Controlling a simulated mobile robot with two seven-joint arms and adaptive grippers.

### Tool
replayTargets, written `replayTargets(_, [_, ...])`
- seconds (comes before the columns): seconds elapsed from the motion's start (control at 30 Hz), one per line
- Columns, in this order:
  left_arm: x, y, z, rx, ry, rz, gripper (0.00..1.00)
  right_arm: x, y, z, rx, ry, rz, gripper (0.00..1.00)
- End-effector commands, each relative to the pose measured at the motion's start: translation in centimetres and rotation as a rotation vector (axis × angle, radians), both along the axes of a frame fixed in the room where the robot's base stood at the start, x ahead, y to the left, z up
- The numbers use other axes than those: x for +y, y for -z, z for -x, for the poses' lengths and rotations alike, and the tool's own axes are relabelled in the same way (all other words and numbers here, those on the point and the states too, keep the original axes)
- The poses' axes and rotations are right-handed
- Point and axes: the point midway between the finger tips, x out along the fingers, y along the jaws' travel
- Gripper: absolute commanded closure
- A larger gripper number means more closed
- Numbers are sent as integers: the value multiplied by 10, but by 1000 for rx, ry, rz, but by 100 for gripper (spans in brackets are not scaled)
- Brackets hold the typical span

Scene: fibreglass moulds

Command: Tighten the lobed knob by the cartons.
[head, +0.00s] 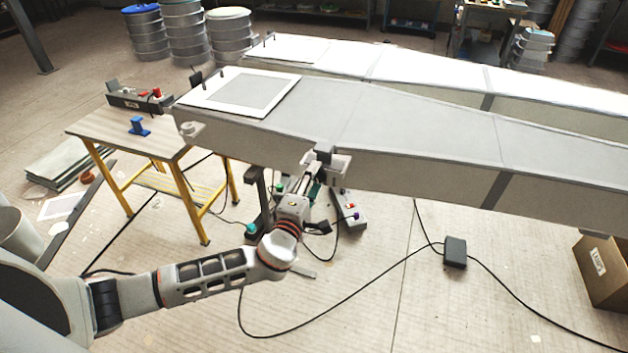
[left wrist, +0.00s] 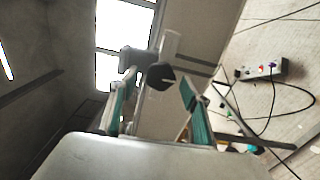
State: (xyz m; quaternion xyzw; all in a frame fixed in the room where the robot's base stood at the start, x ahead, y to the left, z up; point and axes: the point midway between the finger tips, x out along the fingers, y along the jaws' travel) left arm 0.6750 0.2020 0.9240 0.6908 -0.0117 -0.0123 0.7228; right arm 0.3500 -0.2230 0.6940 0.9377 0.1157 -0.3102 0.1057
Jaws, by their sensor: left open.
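The dark lobed knob (left wrist: 160,76) shows in the left wrist view, on a clamp (left wrist: 137,59) at the mould's side. In the head view the clamp (head: 324,150) sits at the near edge of the long grey mould (head: 410,120); I cannot make out the knob there. My left gripper (head: 311,180) is just below and left of the clamp. In the wrist view its teal-padded fingers (left wrist: 155,98) are apart, open and empty, with the knob ahead between them. I cannot tell whether either finger touches it. My right gripper is not in view.
A carton (head: 603,272) stands on the floor at the right edge. A yellow-legged bench (head: 125,133) is at the left. A power strip (head: 350,212), a black box (head: 455,252) and loose cables lie on the floor below the mould. A second mould (head: 420,68) lies behind.

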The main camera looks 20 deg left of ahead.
Motion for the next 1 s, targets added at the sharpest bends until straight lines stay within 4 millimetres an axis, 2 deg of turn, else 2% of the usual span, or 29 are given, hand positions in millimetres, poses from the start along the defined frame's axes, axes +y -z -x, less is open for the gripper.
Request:
replayTargets(0.17, [0,1,17,2,2,1,52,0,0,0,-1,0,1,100])
replayTargets(0.6, [4,1,100,3,0,0,52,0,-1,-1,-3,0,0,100])
replayTargets(0.8, [5,0,117,1,-1,-2,52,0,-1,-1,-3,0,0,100])
replayTargets(1.0, [5,0,120,0,-1,-1,52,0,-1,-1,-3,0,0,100])
